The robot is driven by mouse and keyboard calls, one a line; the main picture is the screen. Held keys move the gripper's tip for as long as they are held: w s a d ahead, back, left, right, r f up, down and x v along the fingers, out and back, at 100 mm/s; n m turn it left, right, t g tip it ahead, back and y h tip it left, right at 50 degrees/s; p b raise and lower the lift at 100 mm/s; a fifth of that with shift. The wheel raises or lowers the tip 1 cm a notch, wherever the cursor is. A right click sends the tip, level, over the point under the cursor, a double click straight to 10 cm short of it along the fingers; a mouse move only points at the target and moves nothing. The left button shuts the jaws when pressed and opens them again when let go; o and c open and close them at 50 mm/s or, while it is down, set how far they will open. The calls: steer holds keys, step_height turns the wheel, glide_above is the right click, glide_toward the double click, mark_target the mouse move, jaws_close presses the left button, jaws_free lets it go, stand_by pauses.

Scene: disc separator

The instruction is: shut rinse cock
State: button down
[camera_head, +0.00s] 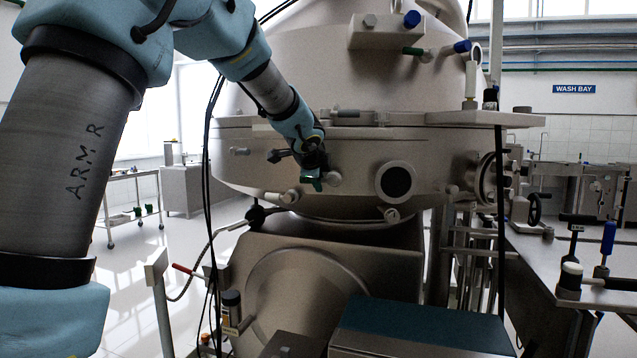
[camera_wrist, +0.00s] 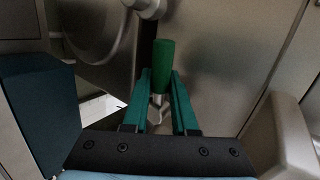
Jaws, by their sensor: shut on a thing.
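A green cock handle (camera_wrist: 163,58) stands upright in the picture in the wrist view, with a pale metal stem below it. My gripper (camera_wrist: 160,84) has its two teal fingers on either side of this handle and is shut on it. In the head view my gripper (camera_head: 313,172) is at the front of the separator's broad middle band, left of the round dark port. A little green (camera_head: 316,185) shows there under the wrist, but the cock body is mostly hidden. No label on the cock can be read.
The separator bowl housing (camera_head: 350,85) fills the middle. A round port (camera_head: 396,181) is close right of my gripper. Other cocks, with green (camera_head: 413,51) and blue (camera_head: 412,19) handles, sit higher up. A workbench (camera_head: 560,265) is at right, and a cart (camera_head: 135,200) at left.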

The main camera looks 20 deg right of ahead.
steer(key=c, duration=0.7)
jaws_free()
steer(key=v, duration=1)
steer(key=shift+s+a+r+p, duration=0.15)
steer(key=shift+s+a+p, duration=0.1)
steer(key=shift+s+p, duration=0.1)
steer(key=shift+w, duration=0.1)
